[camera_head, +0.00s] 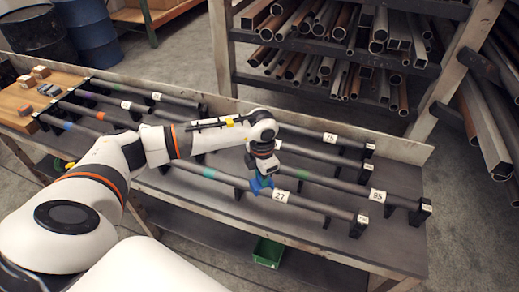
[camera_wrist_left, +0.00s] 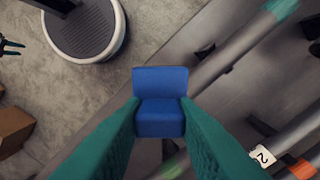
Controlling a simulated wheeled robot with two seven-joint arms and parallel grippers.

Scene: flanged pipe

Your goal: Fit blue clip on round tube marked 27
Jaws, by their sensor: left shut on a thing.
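My left gripper (camera_head: 262,181) reaches down over the front row of tubes. It is shut on the blue clip (camera_wrist_left: 160,102), which sits between its two teal fingers in the wrist view. In the head view the clip (camera_head: 258,186) overlaps the tube marked 27 (camera_head: 308,203), just left of its white label. A grey tube with a teal band (camera_wrist_left: 225,62) runs diagonally behind the clip in the wrist view. I cannot tell whether the clip touches the tube. The clip's far side is hidden. My right gripper is not in view.
A tube marked 95 (camera_head: 345,186) and several other banded tubes lie on black supports on the bench (camera_head: 398,240). A wooden board (camera_head: 16,102) with small blocks is at the left. A green bin (camera_head: 268,252) stands below. A pipe rack (camera_head: 330,60) stands behind.

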